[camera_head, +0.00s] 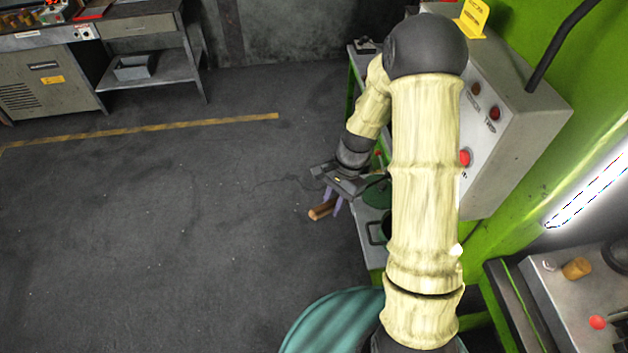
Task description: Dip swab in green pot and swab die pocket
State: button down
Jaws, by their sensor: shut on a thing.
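My gripper (332,203) is shut on a brown wooden handle (320,211), likely the swab's. It holds the handle out over the floor, just left of the green-framed stand. The swab's head is not visible. A dark green round thing (377,192) shows just right of my gripper, partly behind my arm. Below it on the grey shelf, a dark green pot with a side handle (376,233) is mostly hidden by my arm. I cannot make out the die pocket.
A grey control box (520,115) with red buttons is on the green press at right. A panel (575,300) with a red button is at lower right. A workbench (45,75) and shelf stand (150,70) are at back left. The left floor is clear.

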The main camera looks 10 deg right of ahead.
aim_at(331, 208)
jog(key=a+r+m+y, duration=0.1)
jog(key=r+m, duration=0.1)
jog(key=r, duration=0.1)
jog(key=s+a+r+m+t+y, duration=0.1)
jog(key=a+r+m, duration=0.1)
jog(key=r, duration=0.2)
jog(key=s+a+r+m+t+y+p, duration=0.1)
jog(key=a+r+m, duration=0.1)
jog(key=r+m, duration=0.1)
jog(key=shift+s+a+r+y, duration=0.2)
jog(key=shift+r+y, duration=0.2)
jog(key=shift+r, duration=0.3)
jog(key=shift+w, duration=0.1)
jog(key=shift+f, duration=0.1)
jog(key=shift+d+f+b, duration=0.65)
jog(key=shift+d+f, duration=0.1)
jog(key=shift+d, duration=0.2)
jog(key=shift+d+f+b, duration=0.6)
jog(key=shift+d+f, duration=0.1)
jog(key=shift+d, duration=0.25)
jog(key=shift+d+f+b, duration=0.35)
jog(key=shift+f+b, duration=0.25)
jog(key=shift+f, duration=0.2)
jog(key=shift+d+f+b, duration=0.15)
jog(key=shift+f+b, duration=0.7)
jog(key=shift+f, duration=0.25)
jog(key=shift+d+f+b, duration=0.1)
jog(key=shift+f+b, duration=0.7)
jog(key=shift+f, duration=0.3)
jog(key=shift+f, duration=0.35)
